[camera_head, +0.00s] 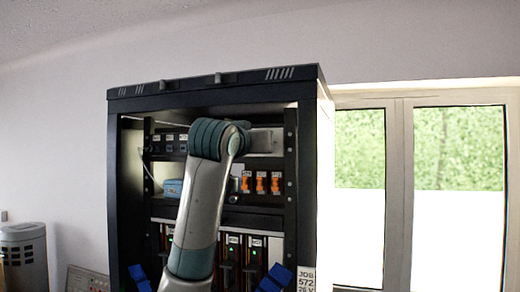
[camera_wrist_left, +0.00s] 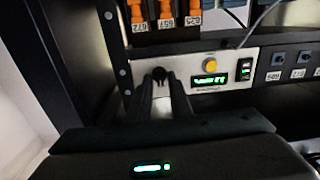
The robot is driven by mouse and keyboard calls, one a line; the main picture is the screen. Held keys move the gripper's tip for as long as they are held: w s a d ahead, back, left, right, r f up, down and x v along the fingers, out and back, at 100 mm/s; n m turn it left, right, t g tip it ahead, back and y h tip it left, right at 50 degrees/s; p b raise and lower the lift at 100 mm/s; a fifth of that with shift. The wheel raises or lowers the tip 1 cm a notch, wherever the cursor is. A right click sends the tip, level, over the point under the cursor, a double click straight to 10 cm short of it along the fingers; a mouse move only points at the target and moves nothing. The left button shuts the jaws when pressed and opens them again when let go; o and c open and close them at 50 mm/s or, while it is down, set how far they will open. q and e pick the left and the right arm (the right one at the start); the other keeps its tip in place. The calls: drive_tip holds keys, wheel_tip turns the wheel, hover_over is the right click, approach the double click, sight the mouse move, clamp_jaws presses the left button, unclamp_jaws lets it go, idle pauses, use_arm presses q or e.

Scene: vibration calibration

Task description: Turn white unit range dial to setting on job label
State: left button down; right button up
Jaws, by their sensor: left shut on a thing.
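The white unit (camera_wrist_left: 225,75) is in the rack, with a green-lit display, a yellow button and a black switch. Its small display text is too blurred to read. The black range dial (camera_wrist_left: 159,73) is on the unit's front, and my left gripper (camera_wrist_left: 160,86) is shut on it. The dial's pointer and markings are hidden or too small to tell. In the head view my left arm covers most of the unit, and only its right end (camera_head: 263,140) shows. My right gripper is out of view.
Orange connectors (camera_head: 261,183) sit in a row below the unit, close to the arm. A blue box (camera_head: 173,188) and a row of small dark sockets (camera_head: 170,143) are left of the arm. The black rack frame (camera_head: 309,200) borders the right side.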

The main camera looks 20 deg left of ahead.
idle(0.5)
use_arm(q)
drive_tip(key=c, duration=1.6)
unclamp_jaws()
drive_tip(key=shift+c, duration=0.2)
drive_tip(key=shift+s, duration=0.15)
drive_tip(key=s+b, duration=0.9)
drive_tip(key=s, duration=0.8)
drive_tip(key=shift+a, duration=0.35)
drive_tip(key=shift+s, duration=0.1)
